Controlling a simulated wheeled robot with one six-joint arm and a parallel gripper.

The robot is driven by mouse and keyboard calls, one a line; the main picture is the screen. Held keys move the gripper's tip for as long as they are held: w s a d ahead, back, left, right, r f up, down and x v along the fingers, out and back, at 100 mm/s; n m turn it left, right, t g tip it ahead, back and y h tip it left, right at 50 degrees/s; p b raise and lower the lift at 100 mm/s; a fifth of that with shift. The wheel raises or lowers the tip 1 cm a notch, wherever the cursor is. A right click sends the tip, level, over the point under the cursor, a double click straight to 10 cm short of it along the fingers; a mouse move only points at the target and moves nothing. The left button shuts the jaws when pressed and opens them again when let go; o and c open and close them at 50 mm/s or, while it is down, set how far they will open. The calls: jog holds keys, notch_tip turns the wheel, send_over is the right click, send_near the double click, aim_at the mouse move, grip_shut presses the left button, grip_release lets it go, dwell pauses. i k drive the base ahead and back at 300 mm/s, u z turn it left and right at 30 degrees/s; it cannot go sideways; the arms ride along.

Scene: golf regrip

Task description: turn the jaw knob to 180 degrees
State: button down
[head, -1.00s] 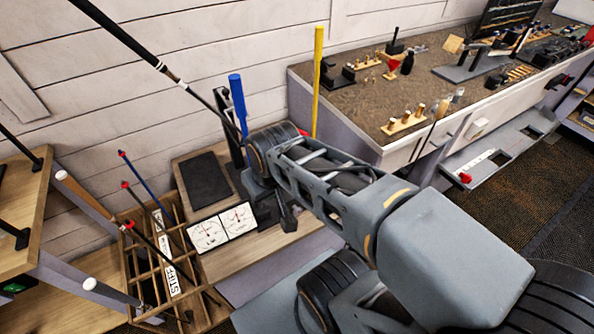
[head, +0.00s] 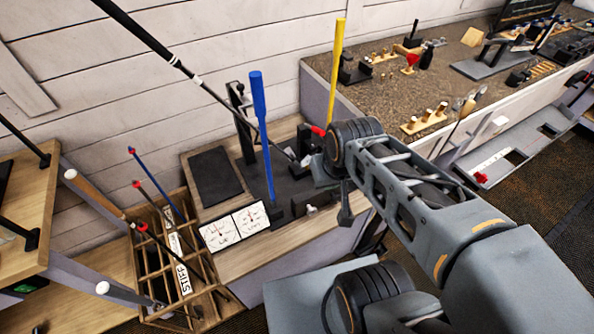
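A black clamp stand (head: 240,125) rises from the small wooden bench, beside a dark base. A golf club with a black grip (head: 138,32) slants down from upper left past the stand, its lower end near my gripper. A small red-tipped part (head: 318,131) shows beside my wrist, and a dark block with a round front (head: 312,209) sits at the bench's front edge. I cannot tell which of them is the jaw knob, or its angle.
A blue post (head: 262,130) and a yellow post (head: 337,70) stand upright near my arm. A wooden club rack (head: 150,265) stands lower left; a cluttered counter (head: 380,98) is at right.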

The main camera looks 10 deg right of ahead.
aim_at(311, 210)
jog(key=z, duration=1.35)
jog(key=k, duration=1.05)
jog(key=u, duration=1.1)
jog(key=i, duration=0.5)
jog(key=z, duration=0.1)
